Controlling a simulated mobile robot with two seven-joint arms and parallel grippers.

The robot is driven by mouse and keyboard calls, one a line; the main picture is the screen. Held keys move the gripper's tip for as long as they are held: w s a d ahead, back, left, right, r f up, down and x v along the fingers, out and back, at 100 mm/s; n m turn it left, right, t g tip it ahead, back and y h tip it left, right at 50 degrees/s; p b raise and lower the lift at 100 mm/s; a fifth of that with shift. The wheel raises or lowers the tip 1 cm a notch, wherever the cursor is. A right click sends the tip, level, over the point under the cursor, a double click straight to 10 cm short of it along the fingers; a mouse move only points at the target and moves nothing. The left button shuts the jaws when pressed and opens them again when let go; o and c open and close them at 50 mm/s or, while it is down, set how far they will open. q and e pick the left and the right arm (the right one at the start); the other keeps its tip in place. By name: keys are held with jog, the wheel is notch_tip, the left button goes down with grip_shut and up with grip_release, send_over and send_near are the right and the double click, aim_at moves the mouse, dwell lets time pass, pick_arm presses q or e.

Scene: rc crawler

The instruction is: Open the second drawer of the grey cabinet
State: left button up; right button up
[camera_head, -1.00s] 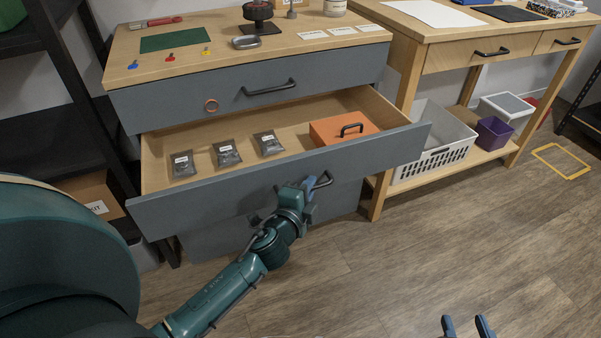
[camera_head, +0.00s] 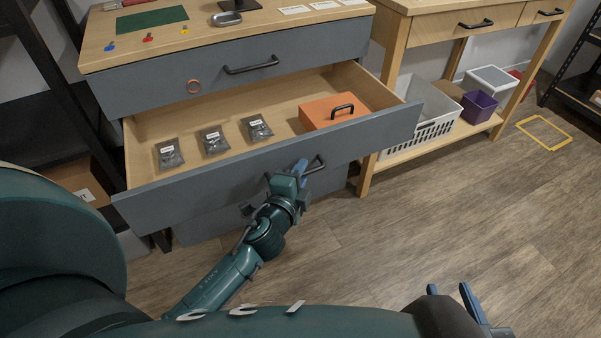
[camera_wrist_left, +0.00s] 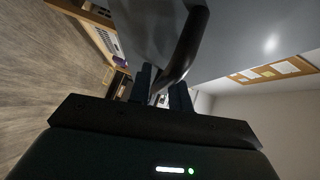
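The grey cabinet's second drawer (camera_head: 270,161) stands well open below the shut top drawer (camera_head: 150,90). Its dark bar handle (camera_head: 318,166) is on the drawer front. My left gripper (camera_head: 299,170) is at the left part of this handle. In the left wrist view the handle (camera_wrist_left: 187,45) passes between the two fingers of the left gripper (camera_wrist_left: 161,90), which look closed around it; the exact contact is hard to see. My right gripper (camera_head: 452,293) is at the bottom right, fingers apart, empty, over the floor.
The open drawer holds several grey pouches (camera_head: 213,140) and an orange box (camera_head: 322,112). To the right is a wooden table (camera_head: 412,45) with a white basket (camera_head: 428,117) on its lower shelf. A black rack (camera_head: 40,60) stands left. The floor (camera_head: 420,220) in front is clear.

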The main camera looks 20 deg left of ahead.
pick_arm(q)
jog(key=shift+s, duration=0.1)
jog(key=shift+s, duration=0.25)
jog(key=s+r, duration=0.2)
jog(key=s, duration=1)
jog(key=shift+s+d+b, duration=0.15)
jog(key=shift+d+b, duration=0.3)
pick_arm(e)
jog(key=shift+w+a+t, duration=0.1)
jog(key=shift+a+t, duration=0.1)
jog(key=shift+t, duration=0.2)
jog(key=shift+r, duration=0.1)
